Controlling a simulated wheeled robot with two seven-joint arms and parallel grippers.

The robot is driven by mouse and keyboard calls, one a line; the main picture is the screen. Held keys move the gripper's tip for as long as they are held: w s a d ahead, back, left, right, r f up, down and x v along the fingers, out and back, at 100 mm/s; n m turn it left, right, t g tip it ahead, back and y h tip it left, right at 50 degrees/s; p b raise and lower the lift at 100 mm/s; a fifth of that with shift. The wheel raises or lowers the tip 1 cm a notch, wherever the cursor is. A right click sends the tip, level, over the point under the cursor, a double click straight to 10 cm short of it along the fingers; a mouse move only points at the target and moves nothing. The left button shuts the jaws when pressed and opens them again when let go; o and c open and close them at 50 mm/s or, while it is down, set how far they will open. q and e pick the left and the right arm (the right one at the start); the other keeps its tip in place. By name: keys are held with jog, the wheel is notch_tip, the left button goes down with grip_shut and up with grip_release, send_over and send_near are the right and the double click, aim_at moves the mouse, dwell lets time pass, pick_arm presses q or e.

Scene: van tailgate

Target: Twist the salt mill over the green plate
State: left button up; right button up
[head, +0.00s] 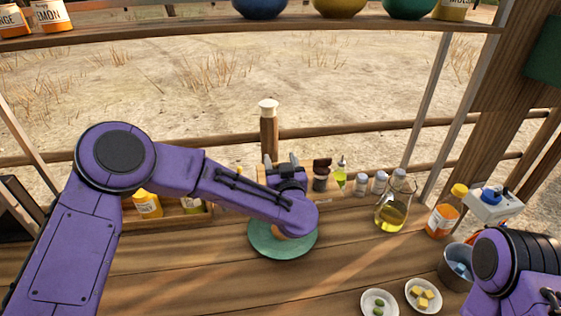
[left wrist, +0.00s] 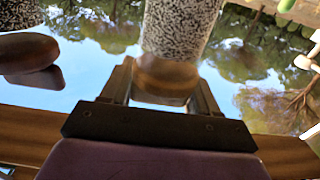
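The green plate (head: 262,246) lies on the wooden counter, partly covered by my left wrist. My left gripper (head: 283,161) reaches past the plate to the back row, its two fingers apart. In the left wrist view, which looks upside down, a speckled mill (left wrist: 180,25) with a brown wooden end stands between the fingertips (left wrist: 163,88). It seems to be the salt mill; in the head view my gripper hides it. Whether the fingers press on it is unclear. A second speckled mill with a dark cap (head: 321,172) stands just right. My right gripper is out of view.
A tall wooden mill with a cream top (head: 268,125) stands behind my left gripper. Small jars, an oil flask (head: 393,212) and an orange-labelled bottle (head: 446,212) stand to the right. Two small white dishes (head: 380,303) are at the front right.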

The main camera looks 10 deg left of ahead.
pick_arm(q)
jog(key=c, duration=0.4)
jog(key=shift+h, duration=0.3)
